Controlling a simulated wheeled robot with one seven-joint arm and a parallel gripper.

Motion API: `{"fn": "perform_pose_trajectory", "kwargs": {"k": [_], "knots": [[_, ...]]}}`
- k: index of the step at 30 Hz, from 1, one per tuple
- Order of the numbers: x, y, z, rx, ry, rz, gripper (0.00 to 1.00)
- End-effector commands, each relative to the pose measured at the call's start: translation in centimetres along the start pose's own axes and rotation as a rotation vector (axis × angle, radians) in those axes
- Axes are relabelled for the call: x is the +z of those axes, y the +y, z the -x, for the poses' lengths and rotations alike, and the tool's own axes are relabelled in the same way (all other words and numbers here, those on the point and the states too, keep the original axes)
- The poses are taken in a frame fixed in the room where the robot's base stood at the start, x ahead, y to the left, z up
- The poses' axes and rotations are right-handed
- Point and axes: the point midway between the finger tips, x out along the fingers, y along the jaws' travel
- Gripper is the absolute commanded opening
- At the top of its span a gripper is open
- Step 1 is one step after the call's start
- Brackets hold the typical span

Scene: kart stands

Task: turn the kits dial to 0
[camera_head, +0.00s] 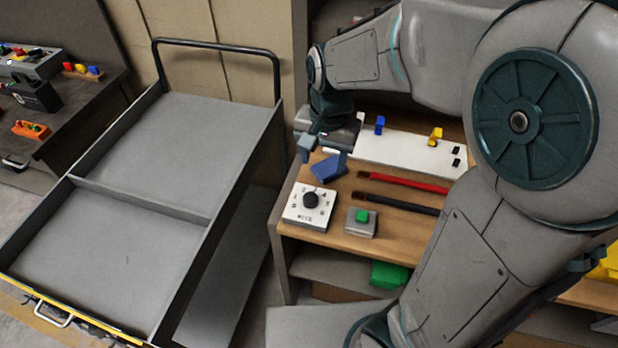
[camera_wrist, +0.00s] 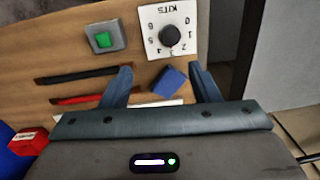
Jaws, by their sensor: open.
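The kits dial is a black round knob (camera_head: 311,200) on a white square plate (camera_head: 296,214) near the left front of the wooden bench top. In the wrist view the knob (camera_wrist: 170,38) has numbers around it and the word KITS, upside down. I cannot tell which number the knob points to. My gripper (camera_head: 321,154) is open and empty above the bench, behind the dial in the head view. In the wrist view the fingers (camera_wrist: 160,68) point toward the dial plate, apart from it, with a blue block (camera_wrist: 170,80) showing between them.
A grey box with a green button (camera_head: 362,216) stands right of the dial. Red (camera_head: 405,182) and black (camera_head: 400,204) bars lie behind it. A white board (camera_head: 395,150) with small coloured parts is at the back. A grey two-tray cart (camera_head: 165,135) stands left of the bench.

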Motion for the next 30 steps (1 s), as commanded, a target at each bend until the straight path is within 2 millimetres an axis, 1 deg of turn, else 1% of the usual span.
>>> {"fn": "perform_pose_trajectory", "kwargs": {"k": [1, 4, 7, 11, 14, 24, 30], "knots": [[-0.2, -1.0, -0.3, 0.017, -0.007, -0.017, 0.56], [-0.5, -2.2, -0.9, 0.038, -0.011, -0.056, 0.56], [-0.6, -2.8, -1.3, 0.049, -0.012, -0.077, 0.56], [-0.6, -2.9, -2.2, 0.054, -0.013, -0.084, 0.56], [-0.6, -2.8, -3.7, 0.055, -0.014, -0.084, 0.56], [-0.5, -2.3, -10.7, 0.056, -0.015, -0.085, 0.56], [-0.5, -2.2, -13.6, 0.054, -0.014, -0.083, 0.56]]}}
